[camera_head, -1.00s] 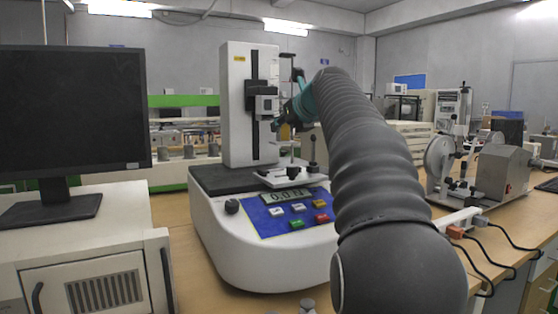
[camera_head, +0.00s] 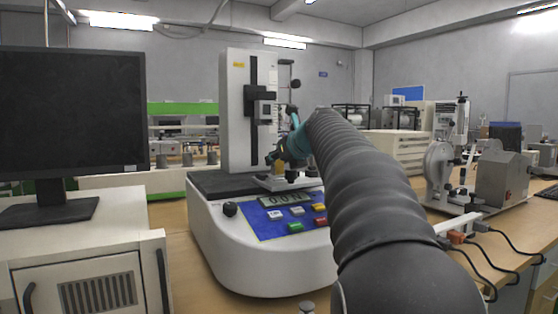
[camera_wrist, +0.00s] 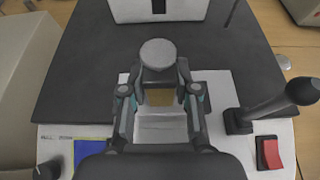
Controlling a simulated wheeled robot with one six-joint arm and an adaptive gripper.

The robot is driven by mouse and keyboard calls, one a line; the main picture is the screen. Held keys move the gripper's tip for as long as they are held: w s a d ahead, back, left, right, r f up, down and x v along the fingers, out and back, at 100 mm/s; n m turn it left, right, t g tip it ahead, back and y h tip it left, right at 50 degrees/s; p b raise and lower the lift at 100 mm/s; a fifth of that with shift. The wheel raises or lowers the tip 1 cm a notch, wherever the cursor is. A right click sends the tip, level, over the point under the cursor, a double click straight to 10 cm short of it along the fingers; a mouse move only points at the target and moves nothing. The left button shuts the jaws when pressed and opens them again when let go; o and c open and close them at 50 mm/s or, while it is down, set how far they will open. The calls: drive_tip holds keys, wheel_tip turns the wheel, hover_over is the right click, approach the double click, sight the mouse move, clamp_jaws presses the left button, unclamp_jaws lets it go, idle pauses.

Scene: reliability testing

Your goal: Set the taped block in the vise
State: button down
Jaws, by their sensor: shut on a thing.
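The taped block (camera_wrist: 162,97) shows as a small tan patch between the fingers in the wrist view. In the head view it is a small yellowish piece (camera_head: 280,169) below the gripper, partly hidden. My gripper (camera_head: 277,160) is shut on it, low over the tester's stage; it also shows in the wrist view (camera_wrist: 158,92). The vise (camera_head: 290,183) is a pale fixture on the tester's bed, with its pale surface (camera_wrist: 160,130) under the block in the wrist view. I cannot tell whether the block touches the vise.
The white tester column (camera_head: 236,110) stands behind the gripper, with its test head (camera_head: 263,108) above. A ball-ended lever (camera_wrist: 268,106) stands right of the vise. A monitor (camera_head: 70,115) is at left. A reel machine (camera_head: 440,170) is at right.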

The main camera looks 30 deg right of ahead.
drive_tip(key=c, duration=0.9)
unclamp_jaws()
drive_tip(key=shift+f, duration=0.1)
drive_tip(key=shift+o, duration=0.2)
drive_tip(key=shift+s+r, duration=0.15)
drive_tip(key=shift+r, duration=0.1)
drive_tip(key=v, duration=1.1)
drive_tip(key=shift+s, duration=0.3)
drive_tip(key=shift+r, duration=0.15)
